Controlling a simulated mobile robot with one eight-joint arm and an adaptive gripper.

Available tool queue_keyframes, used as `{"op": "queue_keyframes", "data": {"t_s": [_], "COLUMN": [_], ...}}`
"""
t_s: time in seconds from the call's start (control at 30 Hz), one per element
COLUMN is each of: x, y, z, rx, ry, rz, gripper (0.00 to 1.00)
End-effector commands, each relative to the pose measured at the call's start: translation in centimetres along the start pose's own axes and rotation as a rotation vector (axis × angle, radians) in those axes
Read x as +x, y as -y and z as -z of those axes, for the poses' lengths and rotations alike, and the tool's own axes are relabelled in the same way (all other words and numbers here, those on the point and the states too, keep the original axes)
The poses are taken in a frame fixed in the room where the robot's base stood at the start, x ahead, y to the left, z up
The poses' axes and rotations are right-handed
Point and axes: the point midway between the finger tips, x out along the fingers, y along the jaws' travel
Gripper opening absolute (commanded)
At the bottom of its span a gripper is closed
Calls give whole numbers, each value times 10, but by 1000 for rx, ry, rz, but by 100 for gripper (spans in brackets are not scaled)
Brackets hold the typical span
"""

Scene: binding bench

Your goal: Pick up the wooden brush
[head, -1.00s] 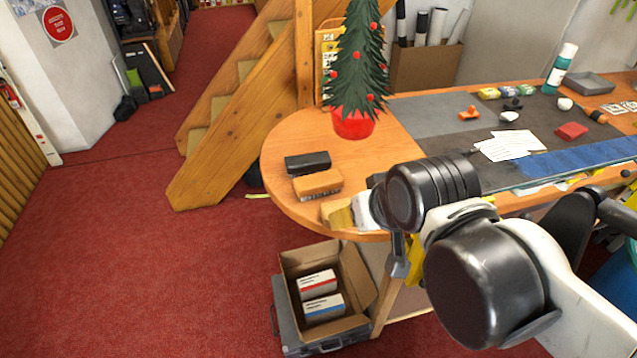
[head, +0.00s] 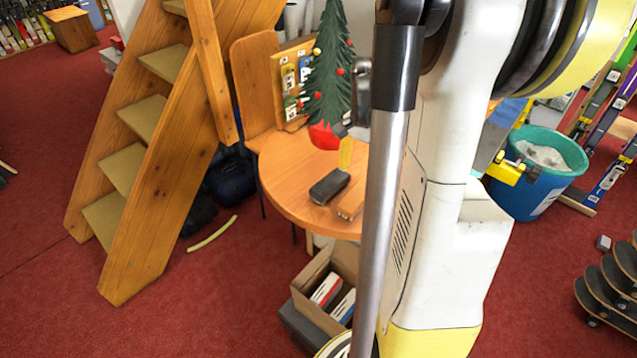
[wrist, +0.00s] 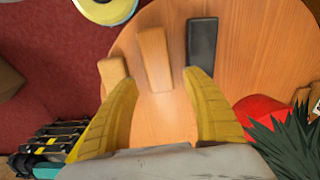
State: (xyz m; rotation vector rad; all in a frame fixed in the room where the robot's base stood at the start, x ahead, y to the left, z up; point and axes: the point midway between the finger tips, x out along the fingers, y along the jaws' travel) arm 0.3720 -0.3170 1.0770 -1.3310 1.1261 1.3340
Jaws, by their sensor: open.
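Two wooden-coloured, brush-shaped blocks lie on the round wooden table end. In the wrist view one wooden block (wrist: 155,58) is in the middle, and a shorter wooden block (wrist: 112,75) is to its left. I cannot tell for sure which is the wooden brush; bristles are not clear. In the head view one wooden block (head: 348,201) shows partly behind my arm. My gripper (wrist: 160,80) is open and empty, its yellow fingers pointing toward the blocks. The middle block's near end lies between the fingertips in the picture. In the head view one yellow finger (head: 346,152) shows above the table.
A black block (head: 329,187) lies beside the wooden one; it is also in the wrist view (wrist: 202,43). A small Christmas tree (head: 329,80) in a red pot stands behind. An open carton (head: 305,283) is below the table edge. Wooden stairs (head: 150,160) are left.

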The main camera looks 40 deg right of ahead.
Motion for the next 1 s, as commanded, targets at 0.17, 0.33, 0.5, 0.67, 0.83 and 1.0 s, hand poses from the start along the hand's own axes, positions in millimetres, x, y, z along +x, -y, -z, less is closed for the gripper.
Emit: {"op": "queue_keyframes", "data": {"t_s": [0.17, 0.33, 0.5, 0.67, 0.83, 1.0], "x": [34, 48, 71, 94, 100, 99], "y": [0, 0, -2, -2, -3, -3], "z": [0, -1, -6, -9, -9, -9], "rx": [-1, -3, -4, -4, -4, -4], "ry": [0, -1, -1, -1, -2, -2], "rz": [0, 1, 1, 1, 1, 1], "gripper": [58, 58, 58, 58, 58, 53]}}
